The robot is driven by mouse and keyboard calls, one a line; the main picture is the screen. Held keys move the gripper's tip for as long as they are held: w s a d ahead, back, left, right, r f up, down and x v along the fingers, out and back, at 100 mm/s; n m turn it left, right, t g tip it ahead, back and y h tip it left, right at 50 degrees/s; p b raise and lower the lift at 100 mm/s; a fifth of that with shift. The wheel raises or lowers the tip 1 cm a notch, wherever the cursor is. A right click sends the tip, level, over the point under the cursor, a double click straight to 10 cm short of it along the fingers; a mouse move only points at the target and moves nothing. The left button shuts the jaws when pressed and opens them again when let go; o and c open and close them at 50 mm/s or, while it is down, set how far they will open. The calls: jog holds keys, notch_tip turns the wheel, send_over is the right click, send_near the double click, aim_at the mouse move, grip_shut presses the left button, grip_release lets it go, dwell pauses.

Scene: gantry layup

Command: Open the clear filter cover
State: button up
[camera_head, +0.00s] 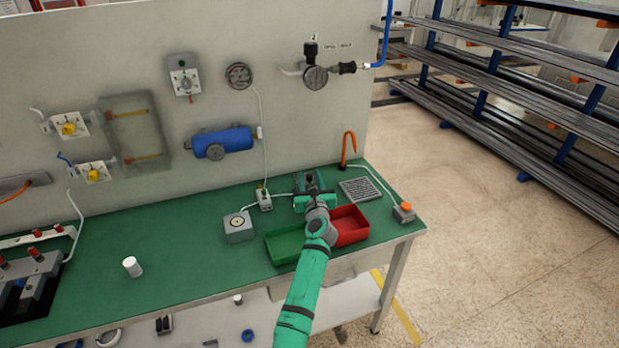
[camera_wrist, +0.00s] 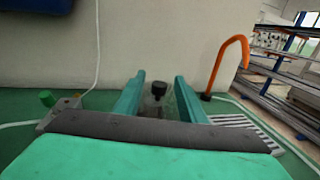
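My gripper (camera_head: 309,183) is over the back of the green bench, behind the green and red bins. In the wrist view its two green fingers (camera_wrist: 158,97) stand apart, one on each side of a small clear-grey piece with a black knob (camera_wrist: 160,91). I cannot tell whether the fingers touch this piece. A see-through rectangular cover (camera_head: 136,131) is on the wall panel at the left, well away from my gripper, with yellowish strips showing through it. It looks closed against the panel. I cannot tell for sure which of these clear parts is the filter cover.
A green bin (camera_head: 285,245) and a red bin (camera_head: 350,226) sit in front of my gripper. An orange hook (camera_head: 348,149) stands behind it, right of a blue tank (camera_head: 222,143) on the panel. A grey slotted plate (camera_head: 359,189) lies to the right. The bench's middle is mostly clear.

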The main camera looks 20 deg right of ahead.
jog(key=shift+w, duration=0.3)
jog(key=shift+c, duration=0.6)
grip_shut()
jog(key=shift+r, duration=0.1)
